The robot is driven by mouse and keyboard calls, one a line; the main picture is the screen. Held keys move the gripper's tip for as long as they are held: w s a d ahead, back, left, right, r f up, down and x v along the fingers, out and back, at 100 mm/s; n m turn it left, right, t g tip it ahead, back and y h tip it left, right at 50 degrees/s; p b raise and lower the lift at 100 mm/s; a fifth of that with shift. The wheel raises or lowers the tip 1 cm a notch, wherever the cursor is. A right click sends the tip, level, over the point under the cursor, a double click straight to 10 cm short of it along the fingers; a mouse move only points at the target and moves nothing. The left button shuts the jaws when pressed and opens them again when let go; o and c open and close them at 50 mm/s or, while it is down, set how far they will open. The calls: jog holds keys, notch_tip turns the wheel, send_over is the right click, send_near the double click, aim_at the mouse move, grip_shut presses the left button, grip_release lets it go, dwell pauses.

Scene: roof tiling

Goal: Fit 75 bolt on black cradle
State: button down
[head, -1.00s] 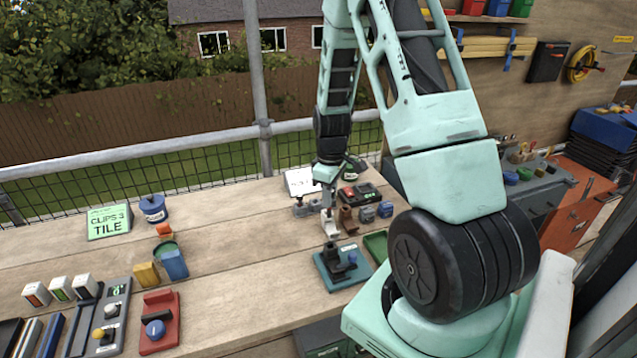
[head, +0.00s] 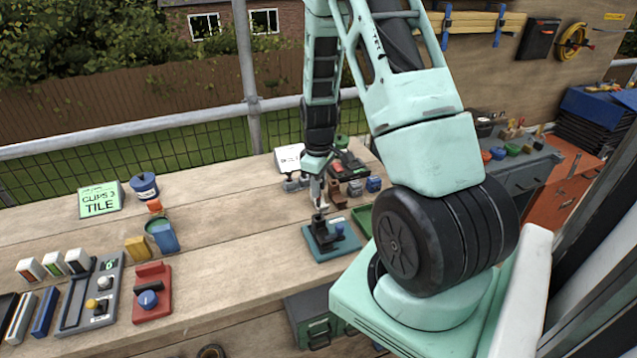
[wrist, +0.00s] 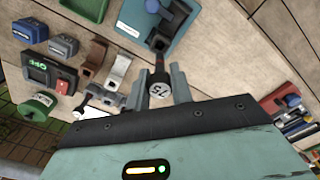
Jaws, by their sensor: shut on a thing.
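The bolt (wrist: 159,88), with a pale round head marked 75, is between the two grey fingers of my gripper (wrist: 160,92) in the wrist view. Its dark shaft, with a red band, points away toward the black cradle (wrist: 161,38). The cradle stands on a teal base (wrist: 128,20) with a blue knob (wrist: 152,5). In the head view my gripper (head: 318,200) is just above the black cradle (head: 321,229) on its teal base (head: 345,248). The bolt is hard to make out there. I cannot tell whether its tip touches the cradle.
Brown and pale metal brackets (wrist: 93,58), blue-grey blocks (wrist: 64,45) and a device with a lit display (wrist: 45,70) stand close by. A green tray (head: 363,218) is right of the base. The bench's middle (head: 240,240) is clear.

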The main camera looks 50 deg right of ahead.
aim_at(319, 206)
jog(key=shift+f+b, duration=2.05)
jog(key=shift+f, duration=0.95)
jog(key=shift+f+b, duration=0.35)
jog(key=shift+f, duration=0.15)
jog(key=c, duration=1.1)
grip_release()
jog(key=shift+c, duration=0.2)
jog(key=shift+r, duration=0.15)
jog(key=shift+r+p, duration=2.75)
jog(key=shift+r, duration=0.65)
